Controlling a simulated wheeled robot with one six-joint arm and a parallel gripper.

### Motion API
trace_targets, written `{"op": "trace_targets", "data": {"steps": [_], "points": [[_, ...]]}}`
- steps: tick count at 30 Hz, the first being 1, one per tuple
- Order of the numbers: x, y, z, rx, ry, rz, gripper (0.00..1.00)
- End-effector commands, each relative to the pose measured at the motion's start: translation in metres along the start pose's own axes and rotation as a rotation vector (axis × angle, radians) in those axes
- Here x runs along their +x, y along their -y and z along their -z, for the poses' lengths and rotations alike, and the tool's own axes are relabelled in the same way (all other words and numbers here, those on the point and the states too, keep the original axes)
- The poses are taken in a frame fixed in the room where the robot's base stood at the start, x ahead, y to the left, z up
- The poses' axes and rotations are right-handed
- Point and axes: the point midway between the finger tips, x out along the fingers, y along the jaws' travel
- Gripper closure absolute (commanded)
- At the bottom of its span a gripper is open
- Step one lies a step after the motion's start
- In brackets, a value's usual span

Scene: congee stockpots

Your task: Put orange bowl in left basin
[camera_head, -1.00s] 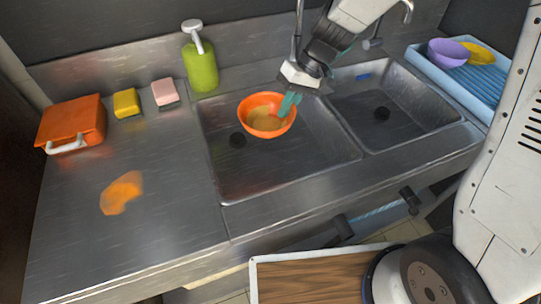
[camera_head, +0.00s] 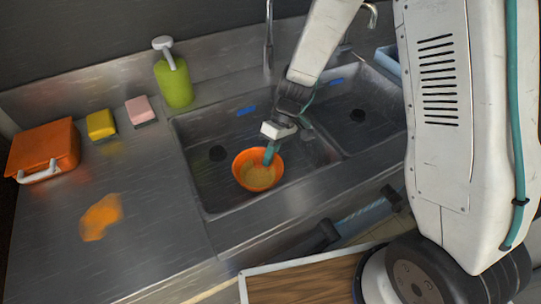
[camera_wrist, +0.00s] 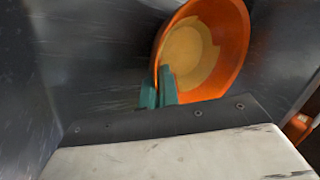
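The orange bowl (camera_head: 249,177), with a tan patch inside, is within the left basin (camera_head: 212,183), toward its front and right of the drain. My gripper (camera_head: 270,154) reaches down over the basin, its teal fingers at the bowl's rim. In the wrist view, the fingers (camera_wrist: 158,88) are close together with the rim of the bowl (camera_wrist: 234,45) between them. The bowl looks tilted there. I cannot tell whether its underside touches the basin floor.
The right basin (camera_head: 355,118) is empty. A green soap bottle (camera_head: 175,83), a pink sponge (camera_head: 140,110), a yellow sponge (camera_head: 101,124) and an orange box (camera_head: 43,150) stand on the counter. An orange stain (camera_head: 100,217) marks the counter. A faucet (camera_head: 268,45) rises behind.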

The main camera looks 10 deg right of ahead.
Motion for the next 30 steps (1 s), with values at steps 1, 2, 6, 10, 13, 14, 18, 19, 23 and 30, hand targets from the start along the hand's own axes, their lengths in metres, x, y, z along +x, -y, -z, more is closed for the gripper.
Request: {"op": "trace_targets", "data": {"steps": [1, 2, 6, 10, 13, 14, 18, 19, 23, 30], "points": [[0.001, -0.001, 0.000, 0.000, -0.001, 0.000, 1.00], [0.001, -0.001, 0.000, -0.001, -0.001, -0.001, 1.00], [0.001, -0.001, 0.000, -0.001, -0.001, -0.001, 1.00], [0.002, -0.001, 0.000, -0.001, -0.001, -0.001, 0.92], [0.002, -0.001, 0.000, -0.001, -0.001, -0.001, 0.75], [0.002, -0.001, 0.000, -0.001, -0.001, -0.001, 0.75], [0.002, -0.001, 0.000, -0.001, -0.001, -0.001, 0.75], [0.002, -0.001, 0.000, -0.001, -0.001, -0.001, 0.75], [-0.003, -0.001, 0.001, -0.001, -0.003, -0.001, 0.75], [-0.045, -0.001, 0.001, -0.002, -0.006, -0.002, 0.75]]}}
